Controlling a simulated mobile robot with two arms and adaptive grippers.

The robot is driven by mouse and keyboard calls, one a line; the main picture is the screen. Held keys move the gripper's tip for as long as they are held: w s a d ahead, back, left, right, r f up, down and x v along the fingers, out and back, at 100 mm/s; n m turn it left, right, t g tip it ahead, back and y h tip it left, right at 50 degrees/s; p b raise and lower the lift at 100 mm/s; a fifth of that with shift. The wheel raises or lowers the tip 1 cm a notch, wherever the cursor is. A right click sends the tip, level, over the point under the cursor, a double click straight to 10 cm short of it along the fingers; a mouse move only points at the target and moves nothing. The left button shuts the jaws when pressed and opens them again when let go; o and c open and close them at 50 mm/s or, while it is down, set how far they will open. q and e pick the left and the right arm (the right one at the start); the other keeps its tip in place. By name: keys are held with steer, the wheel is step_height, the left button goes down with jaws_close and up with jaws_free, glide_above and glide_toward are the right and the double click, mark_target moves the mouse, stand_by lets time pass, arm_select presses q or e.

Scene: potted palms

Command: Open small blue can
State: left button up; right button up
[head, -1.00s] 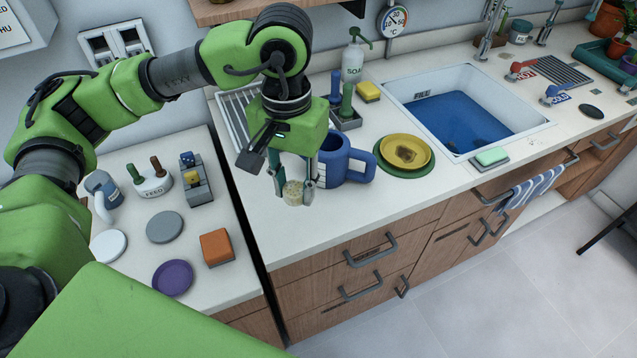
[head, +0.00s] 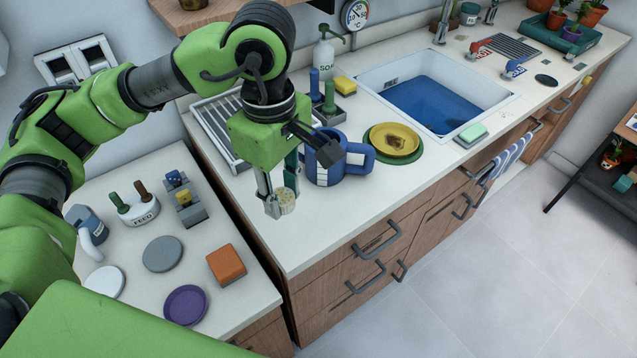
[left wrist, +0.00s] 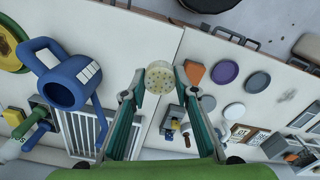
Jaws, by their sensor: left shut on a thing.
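A small blue-grey can (head: 88,222) with a pale curved spout or handle stands at the back left of the left counter. My left gripper (head: 281,203) is well to its right, in front of a large blue can (head: 323,160) with a side handle. The gripper is shut on a round cream speckled piece (head: 287,199), which also shows between the fingertips in the left wrist view (left wrist: 160,77). The large blue can's open mouth shows in the left wrist view (left wrist: 62,94). My right gripper is not in view.
The left counter holds a grey disc (head: 162,253), a white disc (head: 104,282), a purple dish (head: 185,305), an orange block (head: 226,264) and a FEED holder (head: 138,210). A yellow plate (head: 395,141) and a sink (head: 435,100) lie right. The counter's front strip is clear.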

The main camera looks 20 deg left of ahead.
arm_select(q)
steer(key=n, duration=0.3)
steer(key=shift+s+d, duration=0.15)
steer(key=shift+s, duration=0.1)
steer(key=n, duration=0.2)
steer(key=d+n, duration=0.1)
steer(key=n, duration=0.2)
steer(key=shift+s+r+n, duration=0.2)
steer(key=shift+n, duration=0.1)
steer(key=w+a+f+n+p, duration=0.1)
steer(key=w+f+n, duration=0.1)
steer(key=w+n, duration=0.1)
steer(key=w+a+f+n+p, duration=0.1)
steer(key=w+f+n, duration=0.2)
steer(key=w, duration=0.1)
steer(key=w+a+f+n+p, duration=0.1)
steer(key=w+f+n, duration=0.1)
steer(key=w+f, duration=0.1)
steer(key=shift+w+f+n, duration=0.25)
steer(key=shift+w+n, duration=0.15)
steer(key=shift+w, duration=0.45)
steer(key=shift+w+f, duration=0.15)
steer(key=shift+f, duration=0.1)
steer(key=f+p, duration=0.2)
steer(key=f, duration=0.1)
steer(key=shift+w+a, duration=0.1)
steer(key=shift+w, duration=0.1)
steer(key=shift+f, duration=0.3)
steer(key=shift+f, duration=0.1)
